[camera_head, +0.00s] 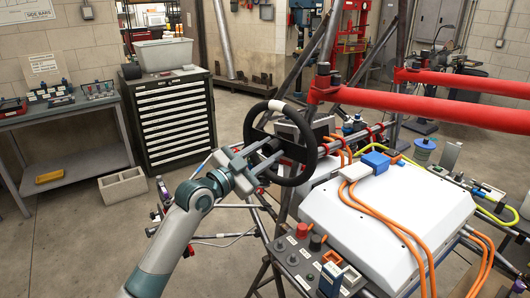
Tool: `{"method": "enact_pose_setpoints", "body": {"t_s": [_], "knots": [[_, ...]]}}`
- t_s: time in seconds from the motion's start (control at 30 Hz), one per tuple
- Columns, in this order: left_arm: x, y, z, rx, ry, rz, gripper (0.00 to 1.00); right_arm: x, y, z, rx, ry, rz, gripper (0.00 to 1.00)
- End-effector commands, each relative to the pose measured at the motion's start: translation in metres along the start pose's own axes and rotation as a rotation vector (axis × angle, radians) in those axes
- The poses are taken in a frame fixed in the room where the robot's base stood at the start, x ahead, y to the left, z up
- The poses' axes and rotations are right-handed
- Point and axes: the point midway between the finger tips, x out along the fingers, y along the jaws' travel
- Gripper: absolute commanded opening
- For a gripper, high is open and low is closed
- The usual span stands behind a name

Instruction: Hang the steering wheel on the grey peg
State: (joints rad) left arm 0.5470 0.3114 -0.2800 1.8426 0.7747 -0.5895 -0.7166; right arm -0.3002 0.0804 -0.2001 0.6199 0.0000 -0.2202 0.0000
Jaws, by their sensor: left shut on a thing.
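The steering wheel (312,143) is a black ring with a white mark at its top, seen in front of the chassis frame, left of the white battery box. My left gripper (268,161) reaches in from the lower left and is shut on the steering wheel at its lower left side. The wheel stands roughly upright and faces me at a slant. Grey tube parts show through and behind the wheel. I cannot tell which of them is the grey peg, or whether the wheel touches it. My right gripper is not in view.
A white box (390,222) with orange cables lies on the chassis at the right. Red bars (440,111) cross above it. A switch panel (300,257) sits in front.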

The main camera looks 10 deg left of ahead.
Motion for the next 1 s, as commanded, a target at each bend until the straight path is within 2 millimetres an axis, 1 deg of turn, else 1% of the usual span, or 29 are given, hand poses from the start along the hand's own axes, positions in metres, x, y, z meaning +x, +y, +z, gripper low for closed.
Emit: {"method": "enact_pose_setpoints", "body": {"t_s": [0.23, 0.93, 0.97, 1.0], "knots": [[0.0016, 0.0025, 0.0039, 0.003, 0.004, -0.003, 0.00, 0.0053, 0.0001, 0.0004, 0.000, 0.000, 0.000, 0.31], [0.0019, 0.0028, 0.0042, 0.002, 0.004, -0.003, 0.00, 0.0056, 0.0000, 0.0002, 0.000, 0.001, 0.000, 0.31], [0.0019, 0.0028, 0.0042, 0.002, 0.004, -0.003, 0.33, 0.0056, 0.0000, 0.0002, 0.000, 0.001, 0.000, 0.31], [0.0019, 0.0029, 0.0042, 0.002, 0.004, -0.003, 0.42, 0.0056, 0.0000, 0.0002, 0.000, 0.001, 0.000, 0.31]]}}
